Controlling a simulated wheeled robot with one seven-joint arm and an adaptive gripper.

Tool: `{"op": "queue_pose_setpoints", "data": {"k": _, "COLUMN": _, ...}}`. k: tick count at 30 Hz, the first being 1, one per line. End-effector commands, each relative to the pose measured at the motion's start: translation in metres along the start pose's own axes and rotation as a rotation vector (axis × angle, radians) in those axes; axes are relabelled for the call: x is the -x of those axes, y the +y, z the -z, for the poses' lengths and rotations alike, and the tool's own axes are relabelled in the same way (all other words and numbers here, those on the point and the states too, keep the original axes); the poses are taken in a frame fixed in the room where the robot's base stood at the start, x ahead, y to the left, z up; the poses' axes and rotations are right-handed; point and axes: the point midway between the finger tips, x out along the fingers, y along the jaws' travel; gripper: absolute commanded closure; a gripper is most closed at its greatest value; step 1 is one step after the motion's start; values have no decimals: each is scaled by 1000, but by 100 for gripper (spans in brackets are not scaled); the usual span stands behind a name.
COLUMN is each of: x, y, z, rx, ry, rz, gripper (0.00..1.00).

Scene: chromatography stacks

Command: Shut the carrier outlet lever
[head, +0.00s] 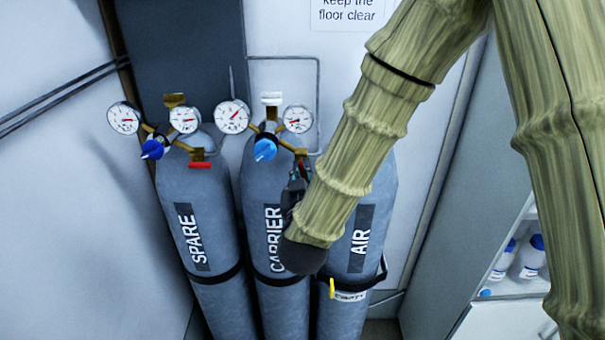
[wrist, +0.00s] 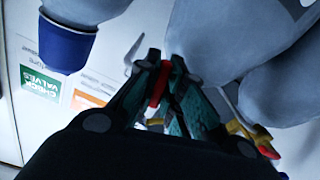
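The carrier cylinder (head: 274,240) stands in the middle, between the spare cylinder (head: 198,235) and the air cylinder (head: 361,240). Its regulator has two round gauges and a blue knob (head: 265,149). The red carrier outlet lever (head: 303,171) is at the right of the regulator, partly hidden by my gripper (head: 297,186). In the wrist view the red lever (wrist: 158,84) lies between the two teal fingertips of my gripper (wrist: 164,72). The fingers are drawn close together and look shut on it. My arm covers part of the carrier and air cylinders.
The spare regulator has its own blue knob (head: 152,149) and red lever (head: 200,165), left of the carrier's. A yellow tag (head: 332,288) hangs at the air cylinder. A shelf with blue-capped bottles (head: 531,256) is at right. An upside-down sign (wrist: 40,82) shows in the wrist view.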

Motion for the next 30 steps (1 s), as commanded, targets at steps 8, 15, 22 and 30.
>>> {"op": "queue_pose_setpoints", "data": {"k": 8, "x": 0, "y": -2, "z": -4, "rx": -69, "ry": 1, "rz": 0, "gripper": 100}}
{"op": "queue_pose_setpoints", "data": {"k": 15, "x": 0, "y": -5, "z": -2, "rx": -214, "ry": 1, "rz": -2, "gripper": 100}}
{"op": "queue_pose_setpoints", "data": {"k": 22, "x": 0, "y": -5, "z": 0, "rx": -266, "ry": 0, "rz": -1, "gripper": 100}}
{"op": "queue_pose_setpoints", "data": {"k": 30, "x": 0, "y": -5, "z": 1, "rx": -266, "ry": 0, "rz": -1, "gripper": 86}}
